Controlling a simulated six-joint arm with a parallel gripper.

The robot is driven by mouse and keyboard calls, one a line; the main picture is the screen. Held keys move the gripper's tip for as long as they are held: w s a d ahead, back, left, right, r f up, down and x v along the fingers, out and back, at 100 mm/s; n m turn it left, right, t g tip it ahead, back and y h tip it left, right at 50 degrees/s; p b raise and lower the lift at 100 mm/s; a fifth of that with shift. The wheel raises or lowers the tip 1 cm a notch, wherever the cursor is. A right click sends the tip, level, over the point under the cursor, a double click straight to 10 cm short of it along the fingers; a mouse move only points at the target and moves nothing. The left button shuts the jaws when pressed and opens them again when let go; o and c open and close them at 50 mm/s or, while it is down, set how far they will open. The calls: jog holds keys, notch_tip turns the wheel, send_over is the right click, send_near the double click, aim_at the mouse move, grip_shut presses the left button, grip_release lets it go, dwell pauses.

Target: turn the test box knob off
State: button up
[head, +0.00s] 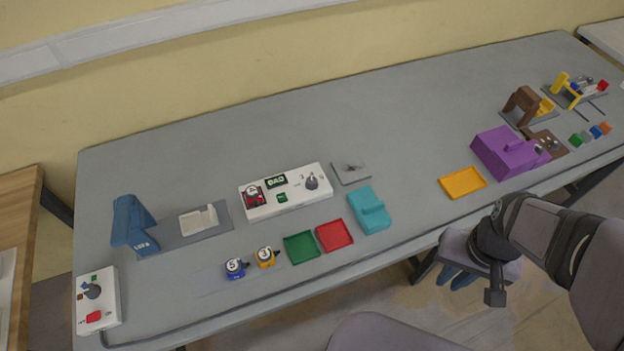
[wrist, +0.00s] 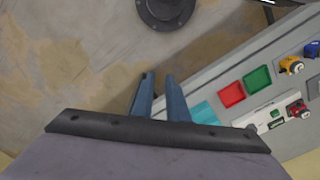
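The white box with a display reading "BAD" (head: 285,207) stands mid-table; I take it for the test box. Its grey knob (head: 311,183) is at its right end; which setting it points to is too small to tell. A red numbered piece (head: 253,196) sits at its left end, and a green button (head: 282,198) is in the middle. Part of this box also shows at the right of the wrist view (wrist: 273,118). My gripper (head: 458,277) hangs beyond the table's front edge, away from the box. Its blue fingers (wrist: 159,76) are apart with nothing between them.
Another white box with a knob (head: 98,300) stands at the left corner. Blue (head: 235,268) and yellow (head: 266,257) pieces, green (head: 301,247) and red (head: 335,235) trays and a teal block (head: 369,211) lie near the test box. The table's back middle is clear.

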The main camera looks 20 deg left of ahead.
jog(key=o, duration=0.5)
jog(key=shift+w+a+f, duration=0.1)
jog(key=shift+w, duration=0.15)
jog(key=shift+o, duration=0.6)
jog(key=w+a+f+b, duration=0.2)
jog(key=w+a+b, duration=0.3)
jog(key=w, duration=0.3)
jog(key=shift+w+a+f+t+h, duration=0.15)
jog(key=shift+w+a+t+h, duration=0.15)
jog(key=shift+a+t, duration=0.15)
jog(key=t+b, duration=0.4)
jog(key=b, duration=0.6)
send_near(311, 181)
jog(key=f, duration=0.1)
jog(key=shift+g, duration=0.25)
jog(key=shift+w+p+x, duration=0.2)
jog(key=shift+p+x, duration=0.2)
jog(key=shift+x, duration=1.55)
jog(key=shift+w+p+x, duration=0.2)
jog(key=shift+p+x, duration=0.15)
jog(key=shift+x, duration=1.6)
jog(key=shift+d+r, duration=0.1)
jog(key=shift+r, duration=0.05)
jog(key=c, duration=1)
